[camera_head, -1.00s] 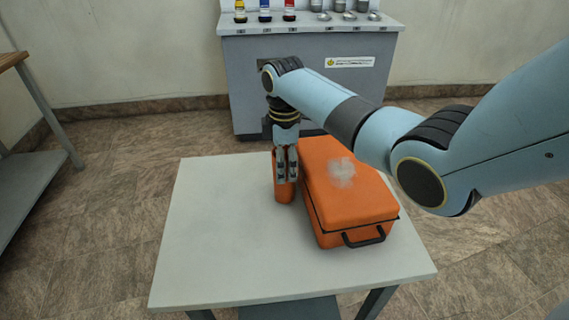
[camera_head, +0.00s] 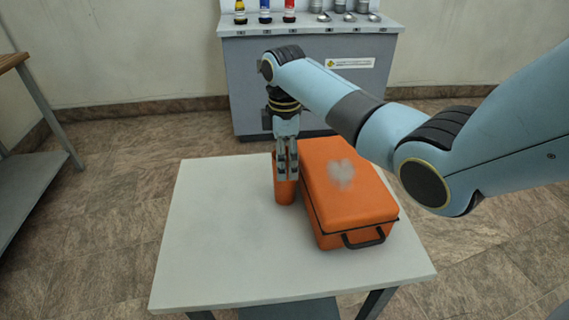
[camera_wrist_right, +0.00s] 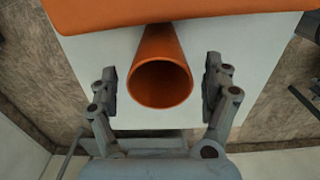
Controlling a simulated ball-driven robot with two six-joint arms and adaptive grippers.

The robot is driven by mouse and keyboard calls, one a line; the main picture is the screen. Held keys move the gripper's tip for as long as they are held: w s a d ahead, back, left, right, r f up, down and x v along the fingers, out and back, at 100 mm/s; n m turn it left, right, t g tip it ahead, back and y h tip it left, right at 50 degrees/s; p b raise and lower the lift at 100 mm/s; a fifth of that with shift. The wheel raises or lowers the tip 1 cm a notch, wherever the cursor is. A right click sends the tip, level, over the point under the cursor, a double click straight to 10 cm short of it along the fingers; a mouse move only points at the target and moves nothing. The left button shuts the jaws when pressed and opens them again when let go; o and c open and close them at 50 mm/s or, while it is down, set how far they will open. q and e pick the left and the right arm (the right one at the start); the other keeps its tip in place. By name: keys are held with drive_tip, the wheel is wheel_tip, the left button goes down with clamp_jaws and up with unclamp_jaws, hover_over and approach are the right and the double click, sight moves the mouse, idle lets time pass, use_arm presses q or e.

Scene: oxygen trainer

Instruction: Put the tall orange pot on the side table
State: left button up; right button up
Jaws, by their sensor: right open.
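The tall orange pot (camera_head: 285,193) stands upright on the white side table (camera_head: 215,240), close to the left side of an orange case. My right gripper (camera_head: 286,176) points down over the pot and hides its upper part in the head view. In the right wrist view the pot (camera_wrist_right: 160,82) shows its open round mouth between the two fingers of my right gripper (camera_wrist_right: 162,88). The fingers are apart, with a visible gap on both sides of the pot. My left gripper is not in view.
The orange case (camera_head: 345,190) with a black handle takes up the table's right half. The table's left and front parts are clear. A grey counter (camera_head: 310,95) with bottles and metal items stands behind. A wooden-topped bench (camera_head: 12,62) is at the far left.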

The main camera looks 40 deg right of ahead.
wheel_tip(320, 180, up, 10)
drive_tip(key=shift+f, duration=0.15)
idle(0.6)
